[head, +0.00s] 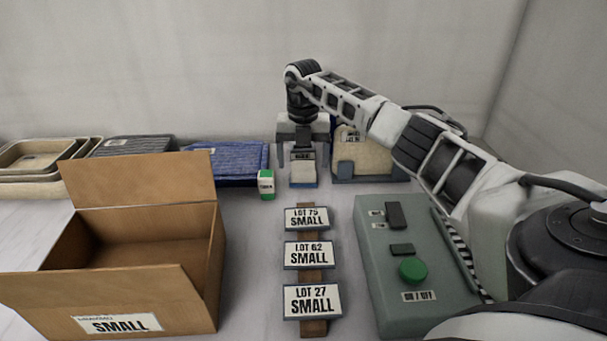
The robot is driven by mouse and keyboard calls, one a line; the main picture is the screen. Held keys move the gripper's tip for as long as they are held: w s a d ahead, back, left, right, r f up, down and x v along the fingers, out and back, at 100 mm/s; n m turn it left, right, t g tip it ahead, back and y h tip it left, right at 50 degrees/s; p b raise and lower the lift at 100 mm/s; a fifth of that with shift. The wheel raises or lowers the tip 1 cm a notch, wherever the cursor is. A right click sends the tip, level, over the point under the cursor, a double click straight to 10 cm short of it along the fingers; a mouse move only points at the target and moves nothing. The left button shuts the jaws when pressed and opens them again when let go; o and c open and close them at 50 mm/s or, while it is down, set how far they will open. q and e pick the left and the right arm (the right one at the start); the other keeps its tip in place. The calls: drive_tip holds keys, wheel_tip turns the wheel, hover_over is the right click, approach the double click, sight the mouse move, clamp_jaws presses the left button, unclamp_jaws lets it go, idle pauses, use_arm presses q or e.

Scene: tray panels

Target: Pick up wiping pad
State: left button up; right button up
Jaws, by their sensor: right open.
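What looks like the wiping pad (303,174), a small block with a pale top and a blue lower edge, sits at the back centre of the table. A dark upright part and a small label show just behind its pale top. My right gripper (304,147) points down over this spot, with its fingers apart on the left and right. The fingers appear to straddle the dark part; I cannot tell whether they touch it. My left gripper is not in view.
A small green-and-white box (266,185) stands left of the pad. A beige item (372,160) is close on the right. Lot-labelled blocks (311,301) stand in front, between an open carton (190,303) and a green control box (436,312). Trays (40,157) line the back left.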

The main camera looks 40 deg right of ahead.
sight(304, 169)
wheel_tip(304, 169, down, 4)
drive_tip(key=shift+r, duration=0.1)
drive_tip(key=shift+s, duration=0.1)
drive_tip(key=c, duration=1.1)
